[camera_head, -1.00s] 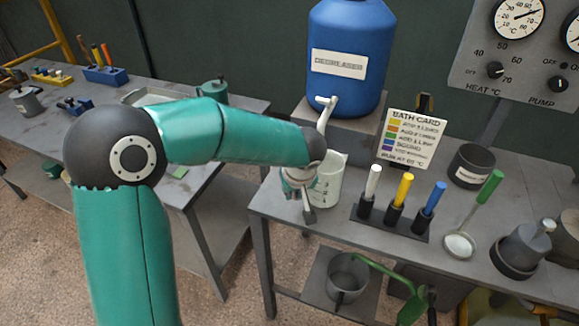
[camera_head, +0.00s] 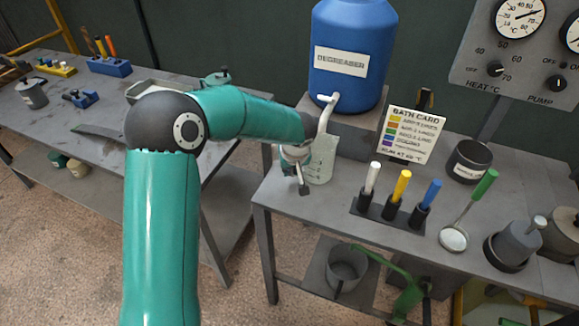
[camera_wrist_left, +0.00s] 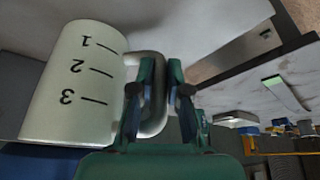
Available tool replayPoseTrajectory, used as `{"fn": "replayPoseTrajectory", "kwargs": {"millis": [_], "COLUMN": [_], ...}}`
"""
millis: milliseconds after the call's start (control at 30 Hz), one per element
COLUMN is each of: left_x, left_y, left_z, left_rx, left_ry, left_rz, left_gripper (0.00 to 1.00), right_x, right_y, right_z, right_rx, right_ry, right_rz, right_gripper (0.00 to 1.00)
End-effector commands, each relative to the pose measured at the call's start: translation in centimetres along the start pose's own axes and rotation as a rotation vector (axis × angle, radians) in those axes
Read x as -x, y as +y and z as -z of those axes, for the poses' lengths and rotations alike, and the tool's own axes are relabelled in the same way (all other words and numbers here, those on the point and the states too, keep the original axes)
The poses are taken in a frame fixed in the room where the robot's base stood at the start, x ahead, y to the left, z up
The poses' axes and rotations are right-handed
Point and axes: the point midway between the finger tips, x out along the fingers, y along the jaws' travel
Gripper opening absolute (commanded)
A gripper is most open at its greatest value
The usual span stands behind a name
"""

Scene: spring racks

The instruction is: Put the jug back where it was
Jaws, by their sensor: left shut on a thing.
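The jug (camera_head: 322,160) is pale and translucent, with a grey handle and level marks 1, 2 and 3. It stands at the left end of the right bench, below the tap of the blue degreaser drum (camera_head: 350,50). In the left wrist view the jug (camera_wrist_left: 72,85) fills the left side, its handle (camera_wrist_left: 152,90) between my fingers. My left gripper (camera_head: 302,185) is shut on the handle; the wrist view shows its fingers (camera_wrist_left: 160,85) on either side. The head view does not show clearly whether the jug's base touches the bench. My right gripper is not in view.
Right of the jug stand a rack of coloured-handled tools (camera_head: 392,205), a bath card (camera_head: 410,135), a ladle (camera_head: 455,238) and a dark pot (camera_head: 468,160). A bucket (camera_head: 347,270) sits on the lower shelf. The left bench (camera_head: 100,130) is across a gap.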

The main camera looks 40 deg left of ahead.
Motion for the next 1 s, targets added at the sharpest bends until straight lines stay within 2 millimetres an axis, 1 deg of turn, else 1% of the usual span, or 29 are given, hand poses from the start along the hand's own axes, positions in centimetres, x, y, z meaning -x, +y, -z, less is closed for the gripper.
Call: {"fn": "replayPoseTrajectory", "kwargs": {"millis": [67, 100, 233, 267, 533, 633, 667, 767, 867, 1000], "left_x": [-0.2, -0.2, -0.1, -0.1, -0.1, 0.2, 0.3, 1.4, 3.1, 6.0], "left_y": [0.0, 0.0, 0.0, 0.0, 0.0, 0.0, 0.0, 0.1, 0.1, 0.1], "left_z": [-0.1, -0.1, -0.1, -0.1, -0.1, 0.1, 0.0, 0.1, 0.0, 0.0], "left_rx": [0.000, 0.000, 0.000, 0.000, 0.001, 0.000, 0.001, 0.003, 0.002, 0.002], "left_ry": [0.001, 0.000, 0.000, 0.000, 0.000, 0.000, 0.001, 0.003, 0.003, 0.004], "left_rz": [-0.001, 0.000, 0.000, 0.000, 0.000, 0.000, -0.001, -0.002, -0.004, -0.004], "left_gripper": [0.00, 0.17, 0.39, 0.40, 0.40, 0.40, 0.40, 0.40, 0.40, 0.40], "right_x": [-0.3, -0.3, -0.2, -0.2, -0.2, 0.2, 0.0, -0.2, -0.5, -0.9], "right_y": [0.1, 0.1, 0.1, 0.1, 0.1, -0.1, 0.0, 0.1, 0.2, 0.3], "right_z": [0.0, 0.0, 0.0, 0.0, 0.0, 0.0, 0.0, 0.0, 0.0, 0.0], "right_rx": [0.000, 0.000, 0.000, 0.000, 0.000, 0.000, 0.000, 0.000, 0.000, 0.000], "right_ry": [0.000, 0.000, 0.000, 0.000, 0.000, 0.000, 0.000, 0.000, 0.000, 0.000], "right_rz": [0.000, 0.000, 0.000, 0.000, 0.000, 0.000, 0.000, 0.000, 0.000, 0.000], "right_gripper": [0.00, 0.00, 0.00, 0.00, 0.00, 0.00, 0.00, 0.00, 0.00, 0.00]}}
